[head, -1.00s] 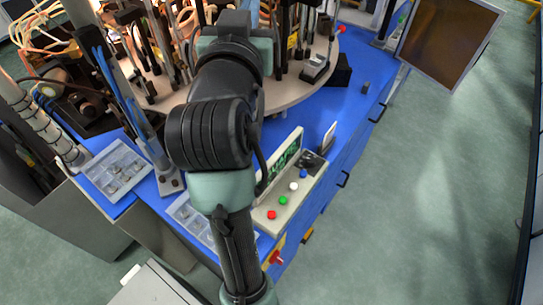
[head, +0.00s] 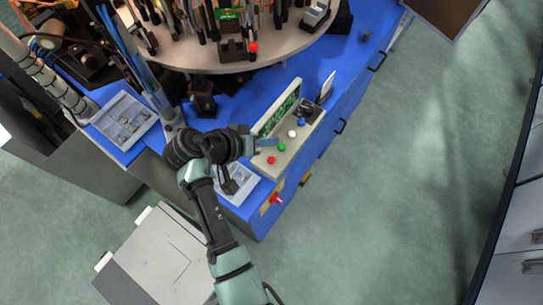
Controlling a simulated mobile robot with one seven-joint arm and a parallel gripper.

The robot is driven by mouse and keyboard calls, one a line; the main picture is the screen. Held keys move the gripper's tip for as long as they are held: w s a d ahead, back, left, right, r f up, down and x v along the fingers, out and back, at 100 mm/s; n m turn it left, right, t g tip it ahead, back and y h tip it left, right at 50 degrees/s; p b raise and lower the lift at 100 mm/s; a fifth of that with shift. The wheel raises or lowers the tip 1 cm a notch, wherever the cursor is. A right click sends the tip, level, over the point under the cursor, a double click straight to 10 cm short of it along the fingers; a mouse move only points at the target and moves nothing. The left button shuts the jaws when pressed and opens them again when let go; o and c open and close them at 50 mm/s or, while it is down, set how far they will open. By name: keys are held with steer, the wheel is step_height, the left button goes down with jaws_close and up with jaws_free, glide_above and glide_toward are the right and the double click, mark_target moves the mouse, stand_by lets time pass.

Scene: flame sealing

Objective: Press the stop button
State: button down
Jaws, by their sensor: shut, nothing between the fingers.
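The control panel (head: 296,142) is a pale sloped box with a green-lit display, on the blue table's near right corner. Its row of buttons has a red button (head: 271,160) nearest, then a green button (head: 282,147), a white button (head: 292,134) and a blue button (head: 301,122). No label can be read to tell which is stop. My gripper (head: 272,142) reaches in from the left, its tip over the panel just left of the green button and just beyond the red one. It is shut and empty. Whether it touches the panel cannot be told.
A red knob on a yellow plate (head: 275,198) sits on the table's side below the panel. A clear tray of parts (head: 125,120) lies at left, another (head: 238,184) partly behind my arm. A round turntable (head: 230,62) with fixtures stands behind. The floor at right is free.

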steer(key=shift+f, duration=0.1)
step_height(320, 180, down, 8)
steer(key=b, duration=0.7)
steer(key=shift+f+b, duration=0.25)
steer(key=shift+b, duration=0.1)
stand_by(1.5)
steer(key=shift+f+b, duration=0.3)
steer(key=shift+f, duration=0.15)
steer(key=shift+f+b, duration=0.35)
steer(key=shift+f, duration=0.2)
stand_by(0.5)
steer(key=shift+r, duration=0.1)
steer(key=shift+r+p, duration=0.9)
step_height(320, 180, up, 5)
steer(key=p, duration=0.4)
